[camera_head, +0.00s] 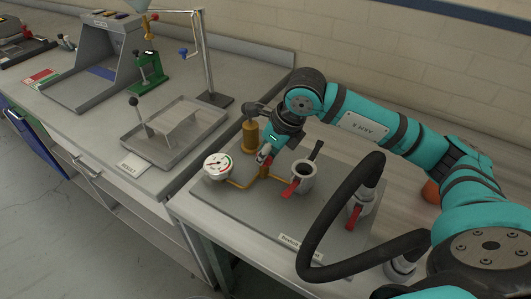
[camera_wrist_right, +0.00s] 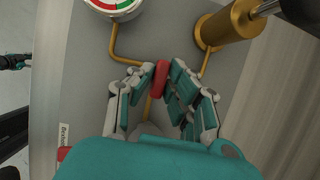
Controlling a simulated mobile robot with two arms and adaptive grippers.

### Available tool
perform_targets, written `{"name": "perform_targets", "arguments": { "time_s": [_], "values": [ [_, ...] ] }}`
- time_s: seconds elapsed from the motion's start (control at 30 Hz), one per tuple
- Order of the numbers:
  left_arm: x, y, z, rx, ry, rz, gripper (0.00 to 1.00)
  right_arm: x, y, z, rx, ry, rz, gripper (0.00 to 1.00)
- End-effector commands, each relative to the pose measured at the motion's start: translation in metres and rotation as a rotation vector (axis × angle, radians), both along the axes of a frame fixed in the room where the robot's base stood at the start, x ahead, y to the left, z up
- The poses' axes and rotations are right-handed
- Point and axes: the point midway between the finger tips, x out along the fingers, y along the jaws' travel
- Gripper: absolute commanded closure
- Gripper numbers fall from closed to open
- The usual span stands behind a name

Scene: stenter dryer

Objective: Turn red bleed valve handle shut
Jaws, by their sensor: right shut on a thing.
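The red bleed valve handle (camera_wrist_right: 161,79) sits on the brass pipework between the gauge and the brass cylinder. In the right wrist view it stands between the fingers of my right gripper (camera_wrist_right: 160,83), which is shut on it. In the head view my right gripper (camera_head: 266,155) reaches down over the brass valve (camera_head: 264,171), and its fingers hide most of the handle. A small dark and teal part at the left edge of the right wrist view looks like my left gripper (camera_wrist_right: 16,62). Its finger opening is too small to tell.
A dial gauge (camera_head: 218,166) and a brass cylinder (camera_head: 250,135) flank the valve. Other red handles (camera_head: 291,188) sit on grey fittings to the right. A thick black hose (camera_head: 340,200) arches over the board. A grey tray (camera_head: 185,150) stands on the left bench.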

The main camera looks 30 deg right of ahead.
Motion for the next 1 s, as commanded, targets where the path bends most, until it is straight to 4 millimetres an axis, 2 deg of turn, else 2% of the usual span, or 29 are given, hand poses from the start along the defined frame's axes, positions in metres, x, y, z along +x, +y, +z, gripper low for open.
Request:
{"name": "perform_targets", "arguments": {
  "time_s": [0.03, 0.07, 0.2, 0.57, 0.67, 1.0],
  "values": [
    [0.000, 0.000, 0.000, 0.000, 0.000, 0.000, 0.60, -0.001, 0.000, -0.002, 0.000, 0.007, -0.001, 1.00],
    [0.000, 0.000, 0.000, 0.000, 0.000, 0.000, 0.60, -0.001, 0.000, -0.002, 0.000, 0.007, -0.001, 0.82],
    [0.000, 0.000, 0.000, 0.000, 0.000, 0.000, 0.60, -0.001, 0.000, -0.002, 0.000, 0.005, 0.000, 0.64],
    [-0.002, 0.002, 0.000, 0.002, 0.002, 0.000, 0.60, -0.002, -0.001, 0.006, 0.001, 0.000, 0.000, 0.63],
    [-0.001, 0.001, 0.000, 0.001, 0.002, 0.000, 0.60, -0.006, -0.004, 0.019, 0.000, -0.004, -0.001, 0.63],
    [0.000, 0.000, 0.000, 0.000, 0.000, 0.000, 0.60, -0.030, -0.018, 0.083, -0.001, -0.002, -0.001, 0.63]
  ]
}}
